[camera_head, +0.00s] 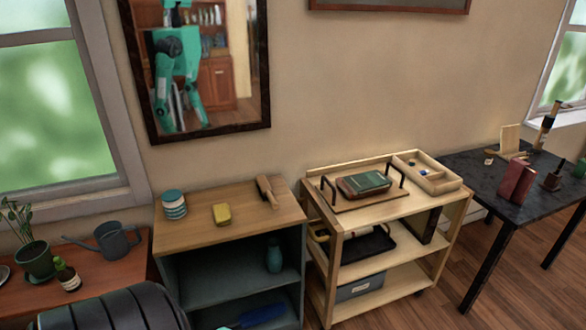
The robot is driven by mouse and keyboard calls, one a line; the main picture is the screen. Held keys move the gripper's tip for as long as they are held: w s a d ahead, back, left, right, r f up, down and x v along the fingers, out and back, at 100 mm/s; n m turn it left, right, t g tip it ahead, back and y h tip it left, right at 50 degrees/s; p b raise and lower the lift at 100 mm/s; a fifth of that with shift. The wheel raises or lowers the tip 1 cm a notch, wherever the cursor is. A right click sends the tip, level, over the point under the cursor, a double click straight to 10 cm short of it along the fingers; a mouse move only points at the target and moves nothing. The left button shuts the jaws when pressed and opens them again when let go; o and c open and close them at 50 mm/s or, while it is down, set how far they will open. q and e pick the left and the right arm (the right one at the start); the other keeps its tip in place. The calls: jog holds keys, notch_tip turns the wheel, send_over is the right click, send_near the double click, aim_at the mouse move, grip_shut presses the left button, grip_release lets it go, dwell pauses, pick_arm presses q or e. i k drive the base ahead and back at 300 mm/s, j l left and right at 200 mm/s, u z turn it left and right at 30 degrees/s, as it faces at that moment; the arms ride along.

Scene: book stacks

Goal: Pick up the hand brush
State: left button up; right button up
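A brown wooden brush (266,190), which looks like the hand brush, lies on the wooden top of a grey-blue cabinet (240,211), near its back right. Its handle points toward the front edge. A yellow block or sponge (221,213) lies to its left, apart from it. A blue brush-like item with a handle (262,315) lies on the cabinet's bottom shelf, partly cut off by the frame. Neither of my grippers shows directly; nothing touches the brush.
A striped teal and white container (174,204) stands at the cabinet's left. A wooden cart (346,219) with a tray and books stands to the right. A dark ribbed object (110,310) fills the lower left. The mirror (215,95) shows a teal robot's reflection.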

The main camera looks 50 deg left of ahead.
aim_at(262, 185)
jog(key=i, duration=1.8)
jog(key=i+l+u, duration=0.1)
jog(key=i+u, duration=0.35)
jog(key=i+l+u, duration=0.4)
jog(key=i, duration=0.2)
jog(key=j+u, duration=0.1)
jog(key=u, duration=1.8)
